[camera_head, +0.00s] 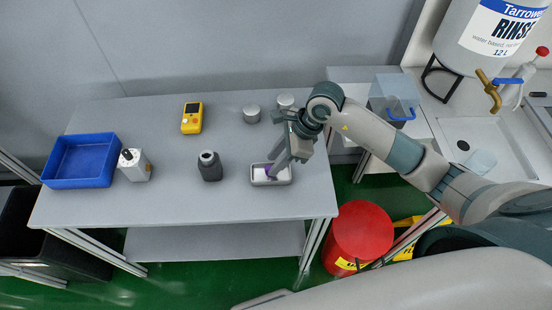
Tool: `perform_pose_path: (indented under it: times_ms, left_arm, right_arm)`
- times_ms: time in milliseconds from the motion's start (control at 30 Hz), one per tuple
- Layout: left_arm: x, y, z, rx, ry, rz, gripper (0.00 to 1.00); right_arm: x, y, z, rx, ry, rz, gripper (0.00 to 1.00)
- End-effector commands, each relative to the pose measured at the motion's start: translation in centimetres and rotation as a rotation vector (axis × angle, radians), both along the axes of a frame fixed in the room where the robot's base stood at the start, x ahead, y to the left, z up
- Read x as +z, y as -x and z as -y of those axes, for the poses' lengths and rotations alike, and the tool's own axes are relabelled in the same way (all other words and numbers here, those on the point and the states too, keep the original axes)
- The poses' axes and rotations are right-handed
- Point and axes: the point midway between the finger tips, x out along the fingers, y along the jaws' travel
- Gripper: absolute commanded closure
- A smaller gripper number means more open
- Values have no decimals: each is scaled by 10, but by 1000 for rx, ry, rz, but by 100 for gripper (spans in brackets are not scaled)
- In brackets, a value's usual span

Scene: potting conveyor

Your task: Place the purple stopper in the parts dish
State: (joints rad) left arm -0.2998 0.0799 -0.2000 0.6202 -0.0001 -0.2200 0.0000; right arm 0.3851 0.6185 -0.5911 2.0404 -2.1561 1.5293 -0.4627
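The parts dish (258,182) is a small grey tray with a pale inside, near the right front of the grey table. My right gripper (272,167) reaches down over the dish from above right. Its fingers look close together, with a bit of the purple stopper (268,169) showing at their tips, inside the dish outline. The fingers hide much of the stopper, and whether it touches the dish floor is too small to tell. My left gripper is not in view.
On the table (215,130) are a blue bin (85,183), a white container (136,166), a dark bottle (210,166), a yellow device (192,117) and two grey cylinders, one left (252,114) and one right (285,101). A red drum (360,232) stands on the floor at right.

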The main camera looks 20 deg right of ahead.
Motion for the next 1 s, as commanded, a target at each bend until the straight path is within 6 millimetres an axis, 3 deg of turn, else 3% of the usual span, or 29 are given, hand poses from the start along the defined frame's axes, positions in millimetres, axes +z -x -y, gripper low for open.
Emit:
perform_pose_path:
  times_ms: [167, 700, 1000]
  left_arm:
    - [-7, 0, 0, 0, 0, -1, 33]
    - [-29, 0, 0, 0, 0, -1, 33]
    - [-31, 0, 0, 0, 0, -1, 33]
  right_arm:
    - [16, 1, 9, 0, 1, 3, 70]
    - [96, 12, 45, -1, 0, 4, 70]
    - [109, 15, 51, 0, 1, 0, 70]
